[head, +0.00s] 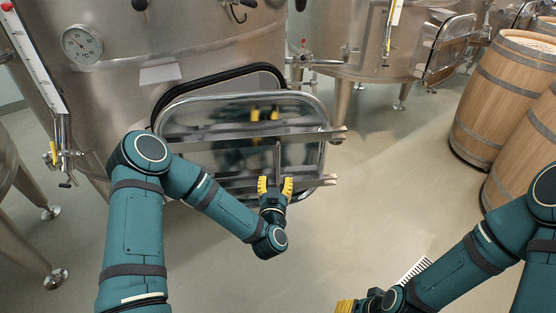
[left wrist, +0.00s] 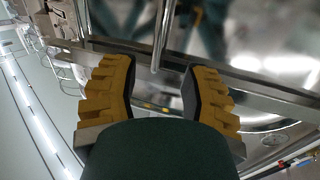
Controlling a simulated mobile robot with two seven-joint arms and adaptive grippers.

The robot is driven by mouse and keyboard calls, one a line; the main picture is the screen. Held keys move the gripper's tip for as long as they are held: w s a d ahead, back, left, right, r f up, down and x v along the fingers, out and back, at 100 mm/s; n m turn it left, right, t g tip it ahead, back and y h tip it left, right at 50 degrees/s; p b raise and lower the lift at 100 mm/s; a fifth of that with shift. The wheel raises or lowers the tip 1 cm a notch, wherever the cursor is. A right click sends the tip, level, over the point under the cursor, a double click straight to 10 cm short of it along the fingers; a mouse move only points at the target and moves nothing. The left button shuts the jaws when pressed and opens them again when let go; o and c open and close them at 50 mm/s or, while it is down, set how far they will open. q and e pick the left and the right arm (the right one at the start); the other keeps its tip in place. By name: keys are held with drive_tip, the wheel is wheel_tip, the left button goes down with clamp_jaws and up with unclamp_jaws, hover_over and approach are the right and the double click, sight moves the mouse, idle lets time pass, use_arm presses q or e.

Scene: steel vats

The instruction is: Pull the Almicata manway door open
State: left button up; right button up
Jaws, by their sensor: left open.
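The manway door (head: 225,115) is a polished steel panel with two horizontal bars on the front of the steel vat (head: 215,40). It stands a little off its black-rimmed opening (head: 165,100), whose edge shows above and left of it. A thin upright handle rod (head: 278,158) runs down the door's middle. My left gripper (head: 275,186) is open at the rod's lower end. In the left wrist view the rod (left wrist: 162,35) reaches between the spread yellow fingers (left wrist: 160,85), with gaps on both sides. My right gripper (head: 358,304) is partly cut off at the bottom edge.
Wooden barrels (head: 502,92) stand at the right. Another vat (head: 350,35) with an open door (head: 447,48) is behind. A thermometer (head: 81,44) and a valve (head: 62,160) are on the left of the near vat. The floor (head: 385,165) between door and barrels is clear.

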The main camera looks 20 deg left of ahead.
sight(278, 161)
use_arm(q)
drive_tip(key=x, duration=1)
drive_tip(key=shift+w+b, duration=0.1)
drive_tip(key=shift+b, duration=0.25)
clamp_jaws()
